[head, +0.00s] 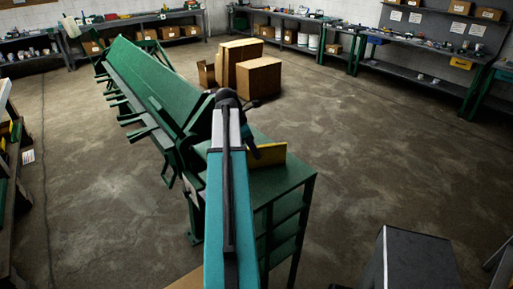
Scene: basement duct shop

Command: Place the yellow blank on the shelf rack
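The yellow blank (270,155) is a small flat piece standing on edge, at or just above the top of a green shelf rack (285,193). The rack has open shelves below its top, seen on its right side. My arm reaches forward over the rack and covers its left part. My gripper (251,148) is a dark shape at the arm's far end, right beside the blank's left end. Its fingers are too small and hidden to tell whether they are shut on the blank. I cannot tell whether the blank touches the rack top.
A long green bending machine (150,85) stands behind and left of the rack. Cardboard boxes (258,77) sit on the floor beyond. A dark grey box-shaped unit (420,262) is at the lower right. Workbenches line the walls. The floor to the right is open.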

